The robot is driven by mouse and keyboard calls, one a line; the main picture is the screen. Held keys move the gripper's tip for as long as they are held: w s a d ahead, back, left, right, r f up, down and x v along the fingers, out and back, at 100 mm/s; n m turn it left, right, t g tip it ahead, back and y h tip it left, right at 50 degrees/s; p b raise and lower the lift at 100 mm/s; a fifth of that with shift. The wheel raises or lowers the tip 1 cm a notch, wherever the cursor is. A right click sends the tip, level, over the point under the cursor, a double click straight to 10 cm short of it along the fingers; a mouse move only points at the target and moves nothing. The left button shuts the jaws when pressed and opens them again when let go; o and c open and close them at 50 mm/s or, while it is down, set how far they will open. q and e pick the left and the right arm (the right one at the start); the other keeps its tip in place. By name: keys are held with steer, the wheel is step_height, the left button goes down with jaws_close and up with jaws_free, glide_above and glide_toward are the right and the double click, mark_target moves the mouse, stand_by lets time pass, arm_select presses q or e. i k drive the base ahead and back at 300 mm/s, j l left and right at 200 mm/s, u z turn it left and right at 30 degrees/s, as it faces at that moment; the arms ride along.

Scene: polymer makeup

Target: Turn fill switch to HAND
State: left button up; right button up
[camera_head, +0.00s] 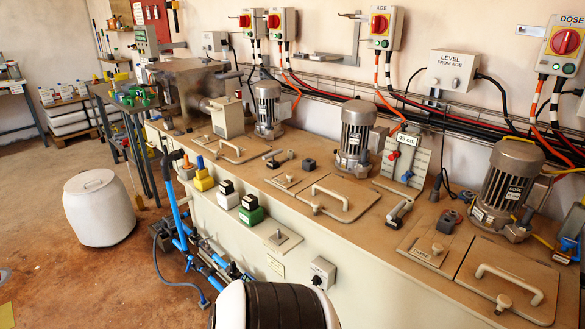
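A small grey switch box (322,272) with a white label and a black knob is mounted on the front wall of the long tank, low in the middle of the view. It may be the fill switch, but its label is too small to read and I cannot tell which position the knob points to. Neither of my grippers shows in the head view.
Blue pipes (195,248) run along the tank front. A white drum (99,208) stands on open floor at left. Motors (357,137) and lids (331,197) cover the tank top.

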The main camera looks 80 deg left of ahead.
mark_target(316, 280)
steer(key=u, duration=2.3)
